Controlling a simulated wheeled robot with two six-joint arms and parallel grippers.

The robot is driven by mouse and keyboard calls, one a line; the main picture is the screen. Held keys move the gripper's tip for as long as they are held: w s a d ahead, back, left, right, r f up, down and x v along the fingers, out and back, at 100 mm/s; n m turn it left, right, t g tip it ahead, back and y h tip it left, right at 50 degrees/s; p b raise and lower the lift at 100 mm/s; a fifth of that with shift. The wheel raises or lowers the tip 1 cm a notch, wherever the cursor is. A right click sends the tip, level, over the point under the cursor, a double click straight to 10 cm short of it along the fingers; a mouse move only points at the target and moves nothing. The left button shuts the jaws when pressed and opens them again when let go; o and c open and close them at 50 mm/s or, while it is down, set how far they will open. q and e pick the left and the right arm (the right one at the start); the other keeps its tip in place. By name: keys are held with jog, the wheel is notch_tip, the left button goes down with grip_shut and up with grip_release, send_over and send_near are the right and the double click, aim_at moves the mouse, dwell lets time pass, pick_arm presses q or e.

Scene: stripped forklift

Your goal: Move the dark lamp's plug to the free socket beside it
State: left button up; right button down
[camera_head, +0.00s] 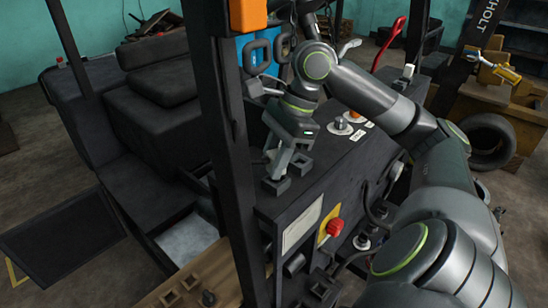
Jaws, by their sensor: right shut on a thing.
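My right gripper (287,172) is above the left part of the dark control panel (352,165), pointing down. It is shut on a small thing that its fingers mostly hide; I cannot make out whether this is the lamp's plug. Round sockets or plugs with black cables (362,241) show low on the panel's front face, to the right of the gripper and apart from it. My arm partly covers this area. I cannot tell which socket is free or which lamp is dark. My left gripper is not in view.
A black upright post (226,150) stands just left of my right gripper. A red knob (334,227) on a yellow plate sticks out of the front. Orange-topped controls (341,126) and a red lever (389,43) rise nearby. A black seat (160,110) is left.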

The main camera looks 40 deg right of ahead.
jog(key=shift+f, duration=0.7)
dwell(0.3)
jog(key=c, duration=1)
grip_release()
jog(key=shift+r, duration=0.1)
jog(key=shift+v, duration=8.7)
jog(key=shift+s+b, duration=0.1)
jog(key=shift+b, duration=0.2)
